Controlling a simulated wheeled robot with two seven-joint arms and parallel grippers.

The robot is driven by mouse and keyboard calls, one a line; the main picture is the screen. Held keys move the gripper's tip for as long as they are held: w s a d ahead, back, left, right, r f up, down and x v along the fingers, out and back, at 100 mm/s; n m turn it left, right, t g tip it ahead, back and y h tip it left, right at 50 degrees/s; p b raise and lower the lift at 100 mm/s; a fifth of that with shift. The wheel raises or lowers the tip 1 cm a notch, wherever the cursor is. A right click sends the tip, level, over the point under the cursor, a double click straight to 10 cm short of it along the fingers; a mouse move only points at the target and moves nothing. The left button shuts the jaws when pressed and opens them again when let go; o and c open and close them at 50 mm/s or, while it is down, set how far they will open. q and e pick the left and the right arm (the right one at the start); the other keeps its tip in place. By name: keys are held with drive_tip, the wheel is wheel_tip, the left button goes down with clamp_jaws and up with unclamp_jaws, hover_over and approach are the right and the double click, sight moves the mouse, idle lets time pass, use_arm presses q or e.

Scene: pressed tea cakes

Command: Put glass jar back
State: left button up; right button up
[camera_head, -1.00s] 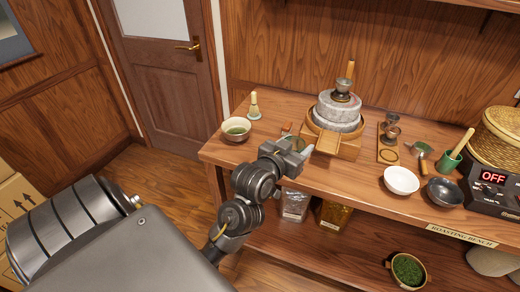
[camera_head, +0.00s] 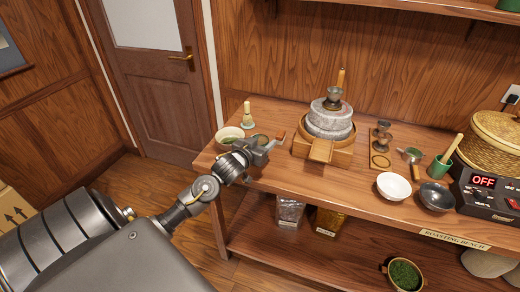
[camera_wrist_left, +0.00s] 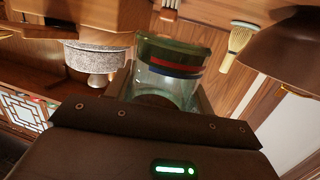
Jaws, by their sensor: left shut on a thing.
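The glass jar (camera_wrist_left: 172,72), clear with a green top and a red and a blue band, sits between the fingers in the left wrist view. My left gripper (camera_head: 270,150) is shut on it, over the left front part of the bench top. In the head view the gripper mostly hides the jar; only a small greenish round part (camera_head: 261,139) shows behind the fingers. I cannot tell whether the jar touches the bench. My right gripper is not in view.
A white bowl (camera_head: 393,186) and dark bowl (camera_head: 436,197) lie farther right. The bench's front edge is below the gripper.

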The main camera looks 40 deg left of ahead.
use_arm(q)
drive_tip(key=shift+w+a+f, duration=0.2)
drive_tip(key=shift+a+f, duration=0.25)
drive_tip(key=shift+f, duration=0.15)
drive_tip(key=shift+w+a+f, duration=0.2)
drive_tip(key=shift+a+f, duration=0.25)
drive_tip(key=shift+f, duration=0.1)
drive_tip(key=shift+f+p, duration=0.4)
drive_tip(key=shift+f, duration=1.15)
drive_tip(key=shift+f, duration=0.1)
drive_tip(key=o, duration=1.1)
drive_tip(key=b+v, duration=0.1)
drive_tip(key=v, duration=1.1)
